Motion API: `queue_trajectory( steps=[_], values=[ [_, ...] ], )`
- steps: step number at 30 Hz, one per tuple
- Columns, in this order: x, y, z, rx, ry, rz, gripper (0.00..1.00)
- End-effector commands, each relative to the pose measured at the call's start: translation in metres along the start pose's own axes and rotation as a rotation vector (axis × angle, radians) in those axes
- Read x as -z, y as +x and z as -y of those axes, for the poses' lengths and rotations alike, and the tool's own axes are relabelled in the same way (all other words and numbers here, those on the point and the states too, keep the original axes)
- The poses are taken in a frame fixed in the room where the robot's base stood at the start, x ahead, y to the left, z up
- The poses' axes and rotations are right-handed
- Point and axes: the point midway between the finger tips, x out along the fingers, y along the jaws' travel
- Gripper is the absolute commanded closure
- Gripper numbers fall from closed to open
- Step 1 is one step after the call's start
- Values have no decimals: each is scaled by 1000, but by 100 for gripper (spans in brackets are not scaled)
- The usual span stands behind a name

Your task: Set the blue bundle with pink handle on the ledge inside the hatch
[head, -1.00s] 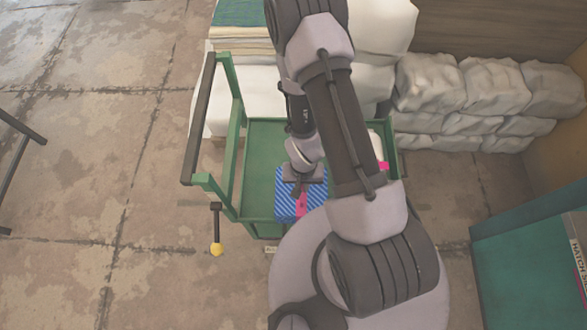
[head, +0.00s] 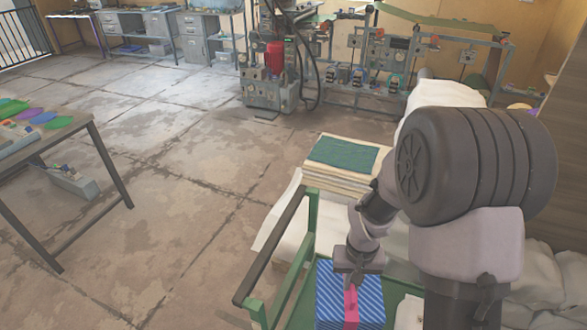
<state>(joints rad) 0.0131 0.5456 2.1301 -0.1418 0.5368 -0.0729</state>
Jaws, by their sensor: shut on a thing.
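The blue striped bundle (head: 372,306) with a pink strap handle is at the bottom of the head view, over the green cart (head: 297,290). My gripper (head: 352,281) points down on top of the bundle and is shut on its pink handle. The fingertips are small and partly hidden by the gripper body. I cannot tell whether the bundle rests on the cart or hangs just above it. The bundle's lower edge is cut by the frame. The hatch and its ledge are not in view.
A stack of boards with a green top (head: 343,158) stands behind the cart. Pale sacks (head: 540,285) lie at right, partly behind my arm. A table with coloured discs (head: 50,130) is at left. Open floor (head: 190,190) lies between table and cart.

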Motion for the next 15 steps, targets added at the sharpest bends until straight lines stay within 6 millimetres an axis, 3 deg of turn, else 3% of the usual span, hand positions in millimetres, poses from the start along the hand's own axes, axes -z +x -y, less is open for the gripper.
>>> queue_trajectory(
  steps=[3, 6, 15],
  values=[
    [7, -33, 3, 0, -40, -6, 100],
    [8, -49, 5, 0, -63, -3, 100],
    [7, -58, 6, 1, -74, 0, 100]
  ],
)
